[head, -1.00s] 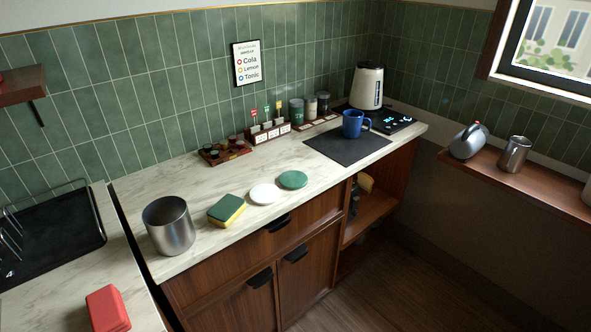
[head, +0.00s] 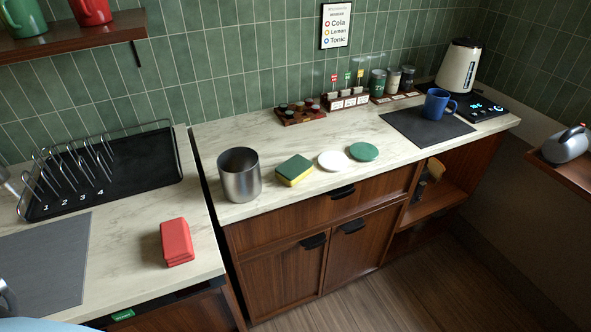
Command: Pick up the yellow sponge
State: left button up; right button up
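The yellow sponge (head: 294,171) has a green top layer and yellow sides. It lies flat on the marble counter (head: 290,130), close to the front edge. A steel canister (head: 239,175) stands just left of it, and a white round disc (head: 332,161) lies just right of it. The sponge is fully visible and nothing covers it. Neither of my grippers shows in the head view.
A green disc (head: 363,152), a dark mat (head: 427,126) with a blue mug (head: 437,104), and a kettle (head: 459,67) are further right. A red block (head: 176,242) and a black rack tray (head: 110,172) are on the left counter. Marble behind the sponge is clear.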

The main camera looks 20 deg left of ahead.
aim_at(290, 172)
jog(key=z, duration=0.75)
jog(key=i, duration=1.4)
jog(key=u, duration=2.45)
